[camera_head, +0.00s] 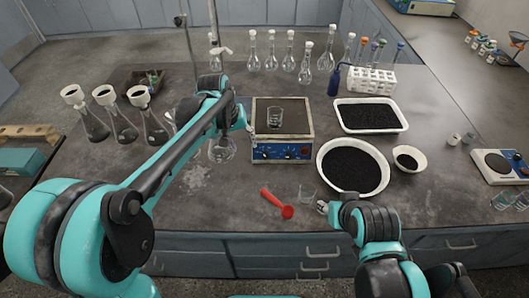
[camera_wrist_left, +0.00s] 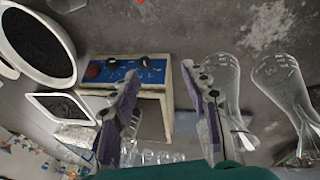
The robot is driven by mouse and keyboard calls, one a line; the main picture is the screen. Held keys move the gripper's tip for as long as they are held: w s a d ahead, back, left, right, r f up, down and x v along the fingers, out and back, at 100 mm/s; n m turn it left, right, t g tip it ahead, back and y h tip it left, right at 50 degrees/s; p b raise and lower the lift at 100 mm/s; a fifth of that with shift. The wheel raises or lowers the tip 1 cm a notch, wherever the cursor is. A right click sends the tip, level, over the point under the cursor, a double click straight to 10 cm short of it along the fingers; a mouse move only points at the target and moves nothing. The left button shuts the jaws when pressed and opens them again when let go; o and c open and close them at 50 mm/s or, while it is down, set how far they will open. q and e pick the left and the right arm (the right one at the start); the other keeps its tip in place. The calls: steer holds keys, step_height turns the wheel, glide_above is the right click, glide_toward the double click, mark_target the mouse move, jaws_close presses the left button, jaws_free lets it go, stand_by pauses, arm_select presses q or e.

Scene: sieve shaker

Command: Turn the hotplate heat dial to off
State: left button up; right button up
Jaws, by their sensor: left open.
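The hotplate (camera_head: 259,122) stands mid-bench with a glass beaker (camera_head: 274,118) on its dark top. Its blue front panel (camera_head: 283,152) carries small black dials; their settings are too small to read. My left gripper (camera_head: 243,121) is beside the hotplate's left edge, above bench height. In the left wrist view, my open left gripper (camera_wrist_left: 160,72) has nothing between its fingers. The hotplate's blue panel (camera_wrist_left: 122,78) shows there behind the left finger, with black dials and a red round part. My right gripper (camera_head: 322,207) is low at the front of the bench, its jaws unclear.
A glass flask (camera_head: 222,151) stands just left of the hotplate, below my left gripper. A round pan of black grains (camera_head: 323,170) and a white tray (camera_head: 340,117) are to the right. A red scoop (camera_head: 287,212) lies in front. Several flasks (camera_head: 252,62) stand behind.

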arm_select(q)
steer(key=g, duration=0.2)
glide_toward(265, 155)
steer(key=f, duration=0.1)
steer(key=shift+h, duration=0.3)
steer(key=b+x, duration=0.2)
steer(key=x, duration=0.6)
steer(key=shift+a+f, duration=0.1)
steer(key=shift+f, duration=0.1)
jaws_close()
